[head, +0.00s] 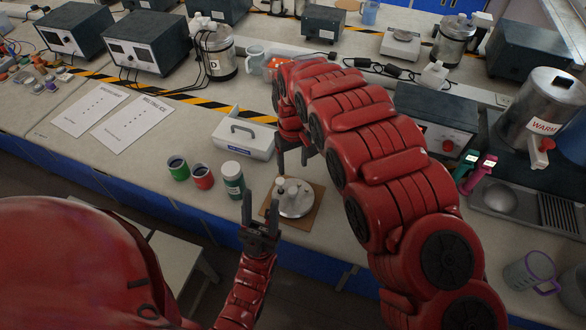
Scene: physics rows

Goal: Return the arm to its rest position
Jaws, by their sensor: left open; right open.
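My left gripper (262,215) comes up from the bottom of the head view. Its dark fingers are apart with nothing between them, in front of a round metal piece with knobs (297,203) on a brown board. My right arm (370,140) is red and reaches from the lower right across the bench. Its gripper (292,157) points down above the bench, beside a white carrier with a grey handle (243,139). Its fingers are apart, and I see nothing held. The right arm hides part of the bench behind it.
A metal urn (545,105) and a clear jug (527,272) stand at right. Bare bench lies left of the cups.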

